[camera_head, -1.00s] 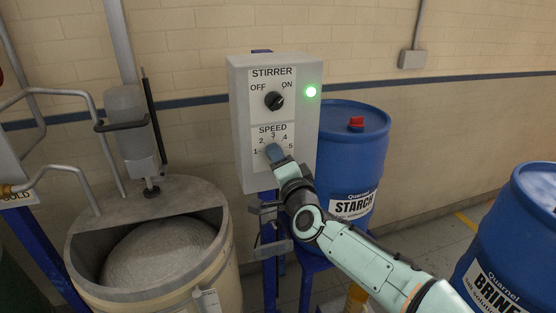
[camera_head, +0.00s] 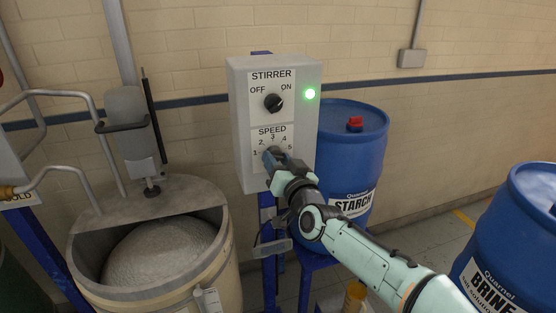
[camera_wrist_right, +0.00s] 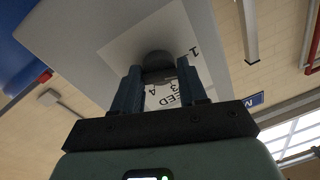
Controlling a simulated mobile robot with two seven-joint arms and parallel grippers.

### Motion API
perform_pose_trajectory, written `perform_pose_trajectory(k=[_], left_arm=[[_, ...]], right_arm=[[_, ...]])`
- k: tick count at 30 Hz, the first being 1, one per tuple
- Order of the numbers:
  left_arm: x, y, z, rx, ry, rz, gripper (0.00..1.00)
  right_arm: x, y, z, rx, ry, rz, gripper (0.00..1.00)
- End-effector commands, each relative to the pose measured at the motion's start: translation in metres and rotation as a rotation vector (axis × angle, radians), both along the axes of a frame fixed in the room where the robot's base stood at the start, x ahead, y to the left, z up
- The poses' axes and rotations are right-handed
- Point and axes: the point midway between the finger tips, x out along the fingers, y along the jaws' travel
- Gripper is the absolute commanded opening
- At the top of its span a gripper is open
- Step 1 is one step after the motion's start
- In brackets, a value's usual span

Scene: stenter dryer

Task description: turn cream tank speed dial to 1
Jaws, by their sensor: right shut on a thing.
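The stirrer control box (camera_head: 240,120) is light grey. Its upper OFF/ON knob (camera_head: 273,102) is black, and a green lamp (camera_head: 310,93) glows beside it. Below is the SPEED dial, marked 1 to 5, mostly hidden behind my right gripper (camera_head: 272,156) in the head view. In the right wrist view the dark round speed dial (camera_wrist_right: 158,62) sits between the two fingers of my right gripper (camera_wrist_right: 158,80), which is shut on it. The dial's pointer cannot be made out. The cream tank (camera_head: 90,262) stands left of the box. My left gripper is not in view.
A stirrer motor (camera_head: 128,120) stands over the tank. A blue starch drum (camera_head: 350,135) is close behind the box on the right. A blue brine drum (camera_head: 500,240) stands at the far right. Pipes (camera_head: 60,95) run at the left.

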Motion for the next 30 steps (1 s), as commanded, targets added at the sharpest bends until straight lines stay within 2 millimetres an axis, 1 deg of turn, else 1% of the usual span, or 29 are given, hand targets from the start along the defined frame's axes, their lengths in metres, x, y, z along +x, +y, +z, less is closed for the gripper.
perform_pose_trajectory(k=[3,9,26,27,29,30], left_arm=[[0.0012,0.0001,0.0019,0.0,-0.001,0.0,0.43],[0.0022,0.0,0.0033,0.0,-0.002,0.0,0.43],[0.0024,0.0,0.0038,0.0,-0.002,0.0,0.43],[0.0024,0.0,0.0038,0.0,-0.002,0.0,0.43],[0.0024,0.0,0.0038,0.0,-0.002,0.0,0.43],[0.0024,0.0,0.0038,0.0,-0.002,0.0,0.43]], right_arm=[[0.0003,0.0001,-0.0022,-0.066,-0.014,0.001,0.11],[0.0005,-0.0005,-0.0024,-0.133,-0.036,0.0,0.11],[0.0006,-0.001,-0.0024,-0.165,-0.048,-0.001,0.11],[0.0007,-0.0012,-0.0023,-0.165,-0.048,-0.001,0.45],[0.0007,-0.0012,-0.0022,-0.165,-0.049,-0.001,0.65],[0.0007,-0.0012,-0.002,-0.164,-0.048,-0.001,0.66]])
